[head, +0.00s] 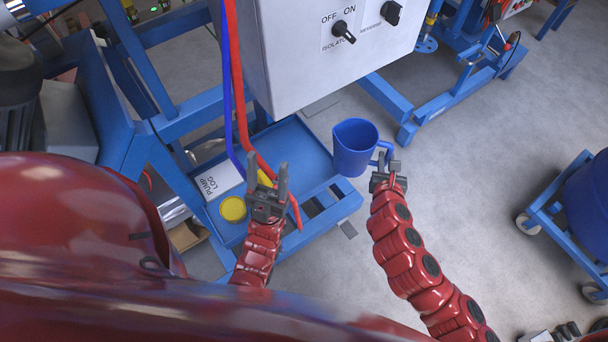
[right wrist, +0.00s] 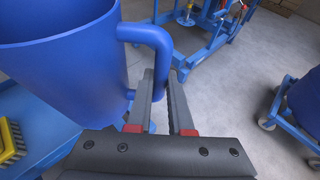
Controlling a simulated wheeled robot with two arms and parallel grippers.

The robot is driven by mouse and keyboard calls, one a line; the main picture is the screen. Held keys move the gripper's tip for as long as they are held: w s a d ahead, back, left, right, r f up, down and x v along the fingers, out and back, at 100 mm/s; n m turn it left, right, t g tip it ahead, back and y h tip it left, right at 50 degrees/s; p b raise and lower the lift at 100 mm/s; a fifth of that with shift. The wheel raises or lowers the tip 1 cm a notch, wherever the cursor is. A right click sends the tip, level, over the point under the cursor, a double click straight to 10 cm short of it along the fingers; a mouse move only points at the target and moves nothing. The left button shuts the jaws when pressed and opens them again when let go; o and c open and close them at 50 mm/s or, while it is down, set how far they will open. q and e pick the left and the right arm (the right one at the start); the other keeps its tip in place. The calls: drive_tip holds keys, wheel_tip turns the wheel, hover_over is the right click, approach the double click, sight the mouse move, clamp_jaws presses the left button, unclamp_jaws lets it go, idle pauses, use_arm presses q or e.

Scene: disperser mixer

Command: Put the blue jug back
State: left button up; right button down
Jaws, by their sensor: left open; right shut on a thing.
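The blue jug (head: 354,147) is upright at the right edge of the blue tray shelf (head: 301,142); I cannot tell whether it touches the shelf. My right gripper (head: 386,170) is shut on the jug's handle, on the jug's right side. In the right wrist view the jug (right wrist: 62,75) fills the left, and its handle runs down between the fingers of my right gripper (right wrist: 160,100). My left gripper (head: 268,180) is open and empty, above the front part of the shelf.
A pump log (head: 220,180), a yellow round lid (head: 233,209) and a yellow brush (right wrist: 10,142) are on the shelf. Red and blue hoses hang close to my left gripper. A grey control box (head: 330,50) stands above the shelf. A blue drum on a wheeled frame (head: 550,205) is at right.

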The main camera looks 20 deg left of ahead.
drive_tip(key=a+f+y+b, duration=0.1)
drive_tip(key=a+f+b, duration=0.25)
drive_tip(key=a, duration=1.15)
drive_tip(key=shift+n, duration=0.4)
drive_tip(key=shift+s+a+f+b, duration=0.1)
drive_tip(key=shift+a+f+b, duration=0.1)
drive_tip(key=shift+f, duration=2.05)
drive_tip(key=shift+a+f+b, duration=0.1)
drive_tip(key=shift+f+b, duration=0.05)
drive_tip(key=shift+f, duration=2.05)
drive_tip(key=shift+f, duration=0.1)
drive_tip(key=c, duration=0.8)
unclamp_jaws()
